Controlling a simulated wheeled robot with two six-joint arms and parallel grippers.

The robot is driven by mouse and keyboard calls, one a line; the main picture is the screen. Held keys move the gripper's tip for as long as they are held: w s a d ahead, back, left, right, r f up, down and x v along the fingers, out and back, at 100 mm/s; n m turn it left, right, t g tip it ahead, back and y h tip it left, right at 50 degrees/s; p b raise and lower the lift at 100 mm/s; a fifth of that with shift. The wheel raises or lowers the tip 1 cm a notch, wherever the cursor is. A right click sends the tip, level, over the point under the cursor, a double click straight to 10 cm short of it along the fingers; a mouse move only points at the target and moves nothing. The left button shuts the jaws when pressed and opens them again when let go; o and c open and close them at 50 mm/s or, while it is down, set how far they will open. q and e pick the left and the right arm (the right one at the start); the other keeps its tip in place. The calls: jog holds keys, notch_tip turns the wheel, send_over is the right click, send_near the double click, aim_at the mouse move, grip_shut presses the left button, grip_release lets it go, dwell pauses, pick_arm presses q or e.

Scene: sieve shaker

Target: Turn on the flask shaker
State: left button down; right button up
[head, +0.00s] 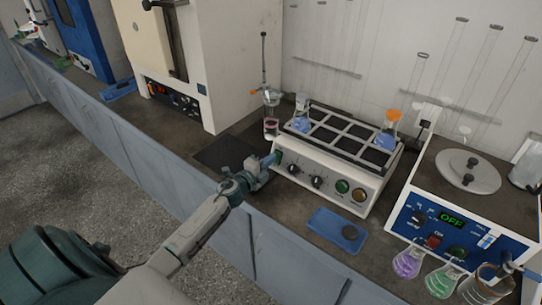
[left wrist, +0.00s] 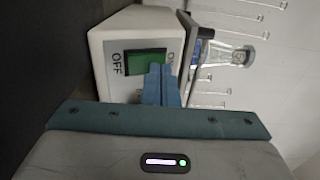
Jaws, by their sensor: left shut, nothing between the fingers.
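The flask shaker (head: 326,176) is a white box with a black rack on top, standing on the dark bench. Its front has black knobs, a green button and an amber button. In the left wrist view, a green rocker switch (left wrist: 142,62) sits on the shaker's panel between the labels OFF and ON. My left gripper (head: 275,158) is shut and empty, at the left end of the shaker's front. In the left wrist view its blue fingertips (left wrist: 161,72) overlap the ON side of the switch. I cannot tell whether they touch it. My right gripper is not in view.
Flasks with blue liquid (head: 387,135) stand in the rack. A blue tray (head: 325,226) lies in front of the shaker. A device with an OFF display (head: 451,219) and several flasks are at the right. A dark mat (head: 222,152) lies left of the shaker.

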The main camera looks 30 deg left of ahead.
pick_arm(q)
jog(key=shift+w, duration=0.45)
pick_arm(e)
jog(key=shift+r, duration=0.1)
